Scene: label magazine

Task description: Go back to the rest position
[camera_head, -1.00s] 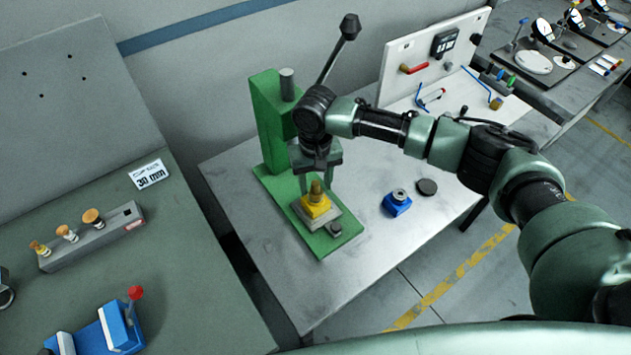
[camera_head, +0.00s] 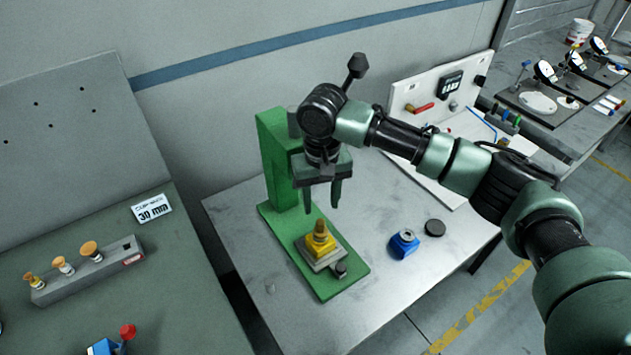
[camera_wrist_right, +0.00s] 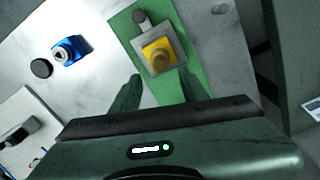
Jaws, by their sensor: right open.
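My right gripper (camera_head: 322,198) is open and empty, pointing down above the base of the green press (camera_head: 275,165). Its fingers also show in the right wrist view (camera_wrist_right: 158,92), apart, with nothing between them. Below and in front of the fingertips, a yellow piece with a brass-coloured top (camera_head: 320,238) sits on the grey plate of the press base. The same yellow piece (camera_wrist_right: 160,54) shows beyond the fingertips in the right wrist view, clear of them. My right arm reaches in from the right. My left gripper is not in view.
A blue block (camera_head: 404,243) and a black disc (camera_head: 435,228) lie on the grey table (camera_head: 385,285). The press lever (camera_head: 356,66) rises behind my right wrist. A white panel (camera_head: 405,90) stands at the back. A green bench (camera_head: 185,300) holds a grey rack (camera_head: 85,272) at left.

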